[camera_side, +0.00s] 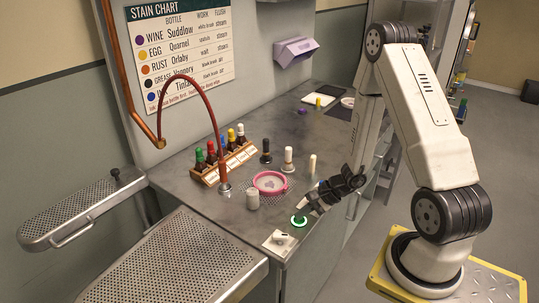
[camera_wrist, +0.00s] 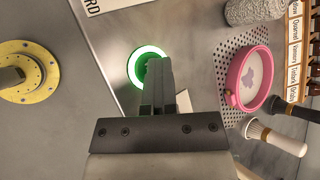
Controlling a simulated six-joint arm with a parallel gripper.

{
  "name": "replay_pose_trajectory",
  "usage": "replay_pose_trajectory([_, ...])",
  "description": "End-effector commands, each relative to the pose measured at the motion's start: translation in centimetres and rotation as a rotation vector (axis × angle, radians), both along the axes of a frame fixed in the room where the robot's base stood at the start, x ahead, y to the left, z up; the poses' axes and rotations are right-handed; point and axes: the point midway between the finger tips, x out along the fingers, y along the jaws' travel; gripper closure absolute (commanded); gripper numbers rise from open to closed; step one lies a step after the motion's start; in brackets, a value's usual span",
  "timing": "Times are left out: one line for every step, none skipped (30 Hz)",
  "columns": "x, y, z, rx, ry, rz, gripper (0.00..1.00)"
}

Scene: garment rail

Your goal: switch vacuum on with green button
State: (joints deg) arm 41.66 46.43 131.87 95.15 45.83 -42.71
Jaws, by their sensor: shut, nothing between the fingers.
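The green button (camera_side: 299,220) sits near the front edge of the grey worktop. I cannot tell whether the fingertips touch or press the button.
A pale cylinder (camera_side: 253,200), upright brushes (camera_side: 288,160) and a rack of bottles (camera_side: 222,164) stand nearby. A white plate (camera_side: 280,242) lies at the near corner. A red curved hose (camera_side: 190,100) arches at left.

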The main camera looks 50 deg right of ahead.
Motion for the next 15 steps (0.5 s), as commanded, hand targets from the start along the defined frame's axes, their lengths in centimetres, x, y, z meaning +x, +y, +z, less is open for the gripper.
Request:
replay_pose_trajectory([-0.04,-0.03,-0.14,-0.002,0.005,0.000,1.00])
replay_pose_trajectory([-0.04,-0.03,-0.14,-0.003,0.005,-0.001,1.00])
replay_pose_trajectory([-0.05,-0.03,-0.15,-0.003,0.005,-0.001,1.00])
replay_pose_trajectory([-0.06,-0.03,-0.15,-0.003,0.005,-0.001,1.00])
replay_pose_trajectory([-0.07,-0.03,-0.16,-0.003,0.006,-0.001,1.00])
replay_pose_trajectory([-0.07,-0.04,-0.15,-0.003,0.006,-0.001,1.00])
replay_pose_trajectory([-0.08,-0.03,-0.14,-0.003,0.006,-0.001,1.00])
replay_pose_trajectory([-0.08,-0.03,-0.12,-0.003,0.006,-0.001,1.00])
replay_pose_trajectory([-0.09,-0.04,-0.05,-0.004,0.006,-0.001,1.00])
replay_pose_trajectory([-0.09,-0.04,0.01,-0.004,0.006,-0.001,1.00])
replay_pose_trajectory([-0.10,-0.04,0.09,-0.004,0.006,-0.001,1.00])
replay_pose_trajectory([-0.12,-0.05,0.21,-0.004,0.006,-0.001,1.00])
replay_pose_trajectory([-0.12,-0.04,0.30,-0.004,0.006,-0.001,1.00])
replay_pose_trajectory([-0.14,-0.04,0.39,-0.004,0.006,-0.001,1.00])
replay_pose_trajectory([-0.16,-0.02,0.49,-0.004,0.006,-0.001,1.00])
